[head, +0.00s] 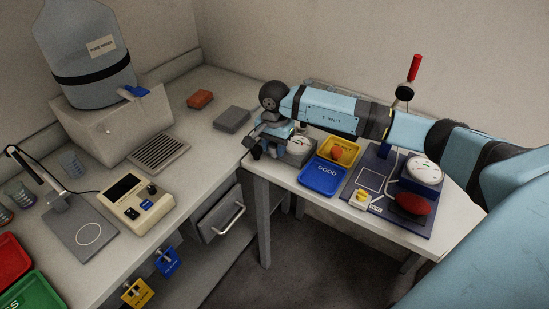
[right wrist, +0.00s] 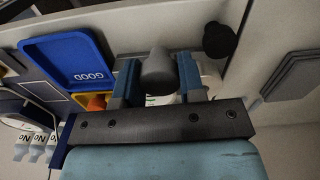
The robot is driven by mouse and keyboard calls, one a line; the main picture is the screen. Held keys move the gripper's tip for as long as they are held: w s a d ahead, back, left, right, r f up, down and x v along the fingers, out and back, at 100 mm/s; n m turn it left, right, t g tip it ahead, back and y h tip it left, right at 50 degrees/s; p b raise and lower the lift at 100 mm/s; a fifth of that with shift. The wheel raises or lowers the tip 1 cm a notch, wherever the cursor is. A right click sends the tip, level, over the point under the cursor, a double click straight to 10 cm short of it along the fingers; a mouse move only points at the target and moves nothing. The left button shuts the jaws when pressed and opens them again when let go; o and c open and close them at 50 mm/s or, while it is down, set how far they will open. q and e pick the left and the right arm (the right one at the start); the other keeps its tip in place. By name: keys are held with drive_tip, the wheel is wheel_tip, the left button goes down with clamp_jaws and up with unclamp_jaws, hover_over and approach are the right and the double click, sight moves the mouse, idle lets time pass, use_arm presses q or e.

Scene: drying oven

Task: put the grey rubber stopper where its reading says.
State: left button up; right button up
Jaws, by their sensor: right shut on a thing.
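My right gripper (head: 266,146) is above the far-left part of the right-hand table. In the right wrist view (right wrist: 157,78) its two blue fingers are shut on the grey rubber stopper (right wrist: 158,65). In the head view the stopper cannot be made out. A small device with a white dial (head: 300,144) stands beside the gripper, partly hidden by my arm; its reading is too small to tell. A blue tray marked GOOD (head: 322,179) is to the right of the gripper and also shows in the right wrist view (right wrist: 80,78). A yellow tray (head: 351,154) behind it holds an orange-red thing.
A dark blue board (head: 375,161) carries a white dial gauge (head: 425,171) and a dark red oval (head: 413,204). A red-handled tool (head: 413,70) stands upright behind. A grey block (head: 232,119) and an orange block (head: 200,99) lie on the left counter. A gap separates the counters in front.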

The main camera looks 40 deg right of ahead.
sight(275, 168)
drive_tip(key=shift+f, duration=2.55)
drive_tip(key=shift+f, duration=0.2)
drive_tip(key=o, duration=1)
drive_tip(key=shift+r, duration=0.1)
